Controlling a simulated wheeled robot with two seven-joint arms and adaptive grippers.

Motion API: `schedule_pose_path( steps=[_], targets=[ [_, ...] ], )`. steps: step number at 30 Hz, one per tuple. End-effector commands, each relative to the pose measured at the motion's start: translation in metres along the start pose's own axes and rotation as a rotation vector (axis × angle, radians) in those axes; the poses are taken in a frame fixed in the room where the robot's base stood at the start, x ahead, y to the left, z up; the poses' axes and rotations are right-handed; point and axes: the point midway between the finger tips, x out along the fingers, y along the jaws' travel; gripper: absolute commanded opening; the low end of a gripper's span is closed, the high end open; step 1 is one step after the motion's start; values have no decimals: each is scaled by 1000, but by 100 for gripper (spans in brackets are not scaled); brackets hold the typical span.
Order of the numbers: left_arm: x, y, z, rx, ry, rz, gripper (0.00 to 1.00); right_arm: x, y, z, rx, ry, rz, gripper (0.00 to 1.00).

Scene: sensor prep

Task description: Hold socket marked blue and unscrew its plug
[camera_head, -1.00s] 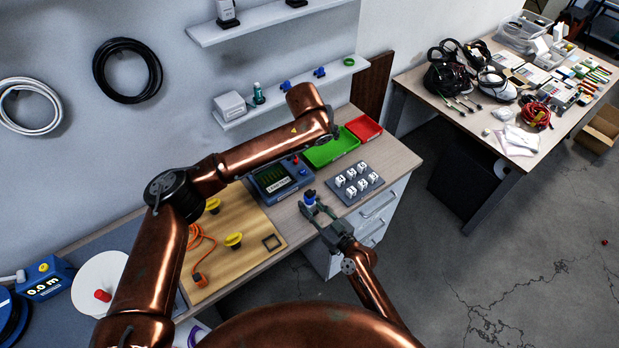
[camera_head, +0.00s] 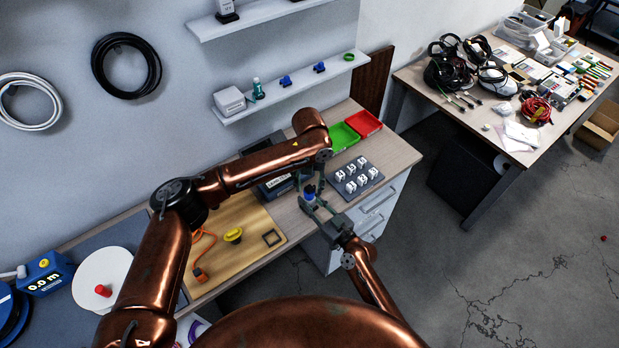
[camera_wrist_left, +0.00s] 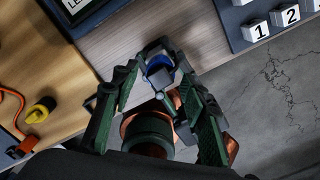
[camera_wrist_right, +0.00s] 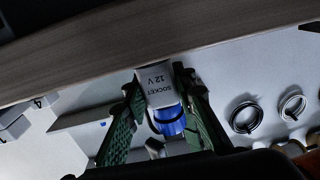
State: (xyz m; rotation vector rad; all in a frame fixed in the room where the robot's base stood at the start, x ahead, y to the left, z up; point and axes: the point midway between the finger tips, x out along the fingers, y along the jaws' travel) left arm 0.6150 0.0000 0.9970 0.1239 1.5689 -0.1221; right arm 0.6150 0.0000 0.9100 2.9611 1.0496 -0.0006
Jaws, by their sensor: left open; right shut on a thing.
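My right gripper (camera_wrist_right: 157,85) is shut on a white socket (camera_wrist_right: 155,76) labelled "SOCKET 12 V", with a blue part (camera_wrist_right: 170,122) beside the label. I cannot tell where marking ends and plug begins. The blue part shows in the head view (camera_head: 310,190) above my right gripper (camera_head: 312,203), near the bench's front edge. My left gripper (camera_wrist_left: 160,78) is open, pointing down over it. In the left wrist view the blue top (camera_wrist_left: 158,66) lies between the left fingers, with no clear contact. In the head view the left gripper (camera_head: 319,182) is partly hidden under its arm.
A dark block with numbered white cubes (camera_head: 357,178) stands just right of the socket. Green (camera_head: 342,138) and red (camera_head: 364,123) trays lie behind. A wooden board (camera_head: 215,262) carries a yellow knob (camera_head: 233,235) and orange cord. My left arm partly covers a device with a display (camera_head: 275,186).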

Motion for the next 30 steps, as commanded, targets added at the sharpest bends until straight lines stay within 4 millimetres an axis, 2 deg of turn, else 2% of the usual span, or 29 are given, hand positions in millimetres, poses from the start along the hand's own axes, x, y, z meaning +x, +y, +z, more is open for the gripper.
schedule_pose_path(
  steps=[6, 15, 30],
  targets=[
    [16, 0, 0, 0, 0, -1, 41, 0, 0, 1, 0, -2, 0, 0],
    [18, 0, 0, 0, -1, -1, 40, 0, 0, 1, 0, -2, 0, 0],
    [18, 0, 0, 0, -1, -1, 5, 0, 0, 1, 0, -2, -1, 0]
  ],
)
